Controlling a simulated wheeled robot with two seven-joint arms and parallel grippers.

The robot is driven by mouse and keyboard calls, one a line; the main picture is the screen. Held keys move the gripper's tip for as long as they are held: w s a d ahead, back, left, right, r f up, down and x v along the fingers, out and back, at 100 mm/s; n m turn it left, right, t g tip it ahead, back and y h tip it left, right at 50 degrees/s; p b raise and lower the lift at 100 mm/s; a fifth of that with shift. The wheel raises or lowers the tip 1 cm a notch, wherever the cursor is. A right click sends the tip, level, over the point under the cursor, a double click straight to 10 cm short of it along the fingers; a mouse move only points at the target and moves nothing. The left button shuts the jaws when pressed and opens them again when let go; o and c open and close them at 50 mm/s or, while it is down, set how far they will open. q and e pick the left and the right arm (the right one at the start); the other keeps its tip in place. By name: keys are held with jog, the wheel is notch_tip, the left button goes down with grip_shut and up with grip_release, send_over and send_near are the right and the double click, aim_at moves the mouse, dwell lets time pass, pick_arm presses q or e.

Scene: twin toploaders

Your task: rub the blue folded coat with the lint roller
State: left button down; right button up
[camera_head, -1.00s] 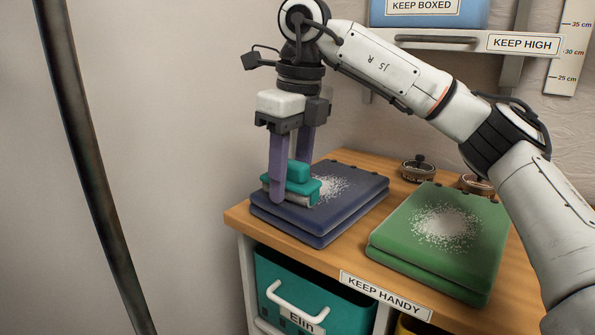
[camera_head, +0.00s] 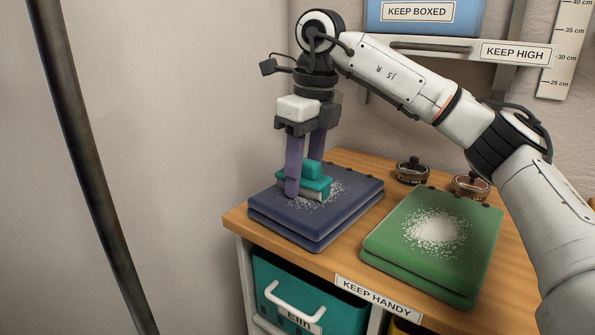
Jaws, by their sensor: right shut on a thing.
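The blue folded coat (camera_head: 345,213) lies on the left part of the wooden top, with white lint specks on its upper face around the roller. My right gripper (camera_head: 306,182) points down over the coat, its two purple fingers shut on the teal lint roller (camera_head: 318,184). The roller's grey underside appears to rest on the coat's top, near its middle. The roller and fingers hide part of the lint. My left gripper is not in view.
A green folded item (camera_head: 434,262) with a thick white lint patch lies to the right on the wooden top (camera_head: 338,268). Two small round dark-lidded tins (camera_head: 412,172) stand behind it. A shelf (camera_head: 440,50) with a blue box (camera_head: 425,14) hangs above. A teal drawer (camera_head: 290,285) is below.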

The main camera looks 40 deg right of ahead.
jog(key=shift+w+d+p, duration=0.1)
jog(key=shift+d+p, duration=0.3)
jog(key=shift+d, duration=0.65)
jog(key=shift+w+d+r+p, duration=0.1)
jog(key=shift+w+d+p, duration=0.1)
jog(key=shift+d+p, duration=0.65)
jog(key=shift+w+d+p, duration=0.15)
jog(key=shift+d+p, duration=0.25)
jog(key=shift+d, duration=0.35)
jog(key=shift+w+d+p, duration=0.2)
jog(key=shift+d+p, duration=0.85)
jog(key=shift+p, duration=0.05)
jog(key=shift+d, duration=0.45)
jog(key=shift+s+d+f, duration=0.1)
jog(key=shift+s+f, duration=0.1)
jog(key=shift+s, duration=0.7)
jog(key=shift+s+a+r+p, duration=0.1)
jog(key=shift+s+a+p, duration=0.25)
jog(key=shift+a, duration=1.7)
jog(key=shift+s+a+p, duration=0.3)
jog(key=shift+s+a, duration=0.1)
jog(key=shift+a, duration=1.65)
jog(key=shift+s+a+r+p, duration=0.1)
jog(key=shift+s+a+p, duration=0.25)
jog(key=shift+a, duration=1.7)
jog(key=shift+a+f, duration=0.1)
jog(key=shift+f, duration=0.05)
